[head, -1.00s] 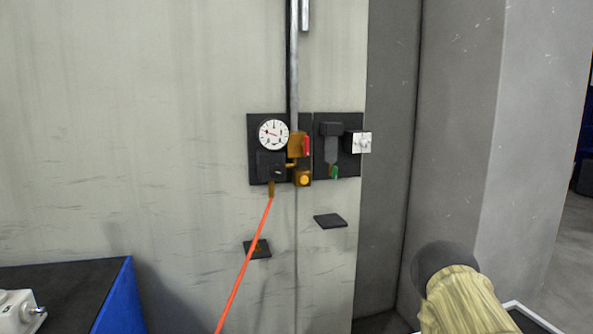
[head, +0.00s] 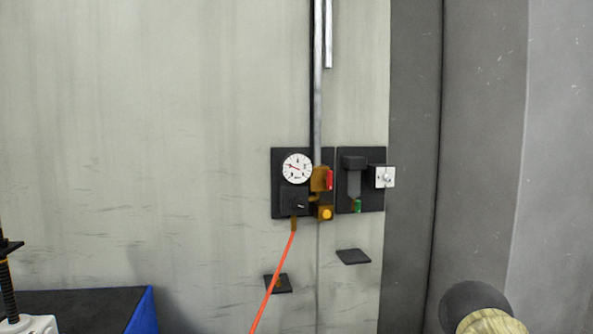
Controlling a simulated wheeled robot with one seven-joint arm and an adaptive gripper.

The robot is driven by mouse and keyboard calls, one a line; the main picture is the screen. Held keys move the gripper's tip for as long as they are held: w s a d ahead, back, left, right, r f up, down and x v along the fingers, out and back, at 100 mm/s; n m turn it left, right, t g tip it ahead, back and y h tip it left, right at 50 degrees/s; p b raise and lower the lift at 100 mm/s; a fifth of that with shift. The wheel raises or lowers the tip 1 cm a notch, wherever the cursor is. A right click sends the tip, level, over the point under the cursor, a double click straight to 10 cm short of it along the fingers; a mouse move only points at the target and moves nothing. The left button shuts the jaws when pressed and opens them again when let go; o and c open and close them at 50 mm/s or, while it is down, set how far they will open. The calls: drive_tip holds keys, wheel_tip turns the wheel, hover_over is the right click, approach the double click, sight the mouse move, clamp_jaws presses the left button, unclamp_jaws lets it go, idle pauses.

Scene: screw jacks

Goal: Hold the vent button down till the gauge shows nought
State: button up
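A round white gauge (head: 297,168) with a red needle is on a dark wall panel in the head view. The needle points to the upper left; its reading is too small to make out. Below it is a black block (head: 294,200) with a red-orange hose (head: 272,280) running down. To its right are brass-coloured fittings with a red part (head: 329,180) and a yellow-orange round part (head: 326,213). I cannot tell for sure which part is the vent button. My gripper's fingers do not show. A dark rounded shape, likely part of my arm, is at the lower right, well away from the panel.
A second panel holds a dark unit with a green part (head: 357,206) and a white switch box (head: 385,177). Two small dark plates (head: 353,256) jut out below. A blue-sided bench (head: 144,312) with a jack stands lower left. A grey pillar is right.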

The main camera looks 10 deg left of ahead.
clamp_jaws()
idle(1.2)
